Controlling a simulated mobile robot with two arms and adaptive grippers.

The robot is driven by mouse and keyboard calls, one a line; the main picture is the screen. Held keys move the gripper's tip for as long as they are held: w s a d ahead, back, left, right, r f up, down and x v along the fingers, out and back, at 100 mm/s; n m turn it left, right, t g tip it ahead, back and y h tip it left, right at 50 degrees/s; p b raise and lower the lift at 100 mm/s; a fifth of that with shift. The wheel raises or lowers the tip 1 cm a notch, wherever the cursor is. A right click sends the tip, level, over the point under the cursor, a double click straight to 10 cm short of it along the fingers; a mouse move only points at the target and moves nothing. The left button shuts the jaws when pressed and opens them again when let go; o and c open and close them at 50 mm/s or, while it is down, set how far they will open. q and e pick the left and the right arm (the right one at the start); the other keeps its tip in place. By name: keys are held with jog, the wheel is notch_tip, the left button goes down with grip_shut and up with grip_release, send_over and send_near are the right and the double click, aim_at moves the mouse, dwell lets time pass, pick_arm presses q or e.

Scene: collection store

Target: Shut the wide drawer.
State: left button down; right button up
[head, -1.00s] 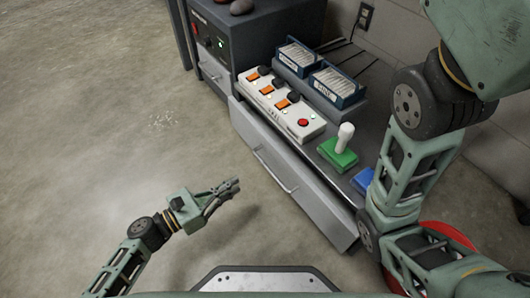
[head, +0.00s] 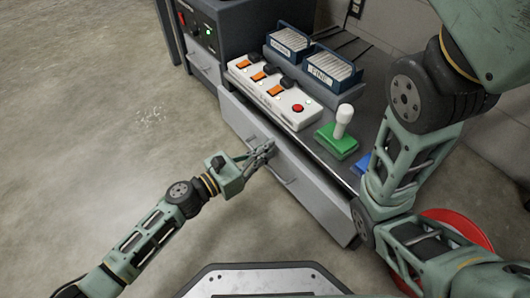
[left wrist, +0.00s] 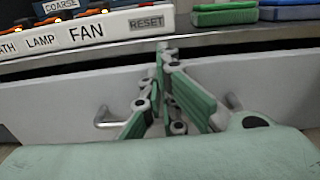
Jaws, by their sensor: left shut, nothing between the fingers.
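The wide drawer (head: 312,193) is a long grey front with a bar handle below the worktop. It stands a little out, with a dark gap above its front in the left wrist view (left wrist: 60,103). My left gripper (head: 266,148) is shut and empty, with its fingertips at the drawer front near the handle (head: 284,172). In the left wrist view the fingers (left wrist: 165,50) reach to the front's upper edge and hide the handle's middle; contact is hard to tell. My right arm shows at the right, but its gripper is out of view.
A white switch panel (head: 272,92), blue card trays (head: 333,70) and a green block with a white knob (head: 337,140) stand on the worktop above the drawer. A dark cabinet (head: 235,35) stands at the back left. The floor at left is clear.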

dwell(0.3)
pick_arm(q)
jog(key=x, duration=0.2)
jog(key=shift+w+d+p, duration=0.15)
jog(key=shift+d+p, duration=0.1)
jog(key=shift+p, duration=0.1)
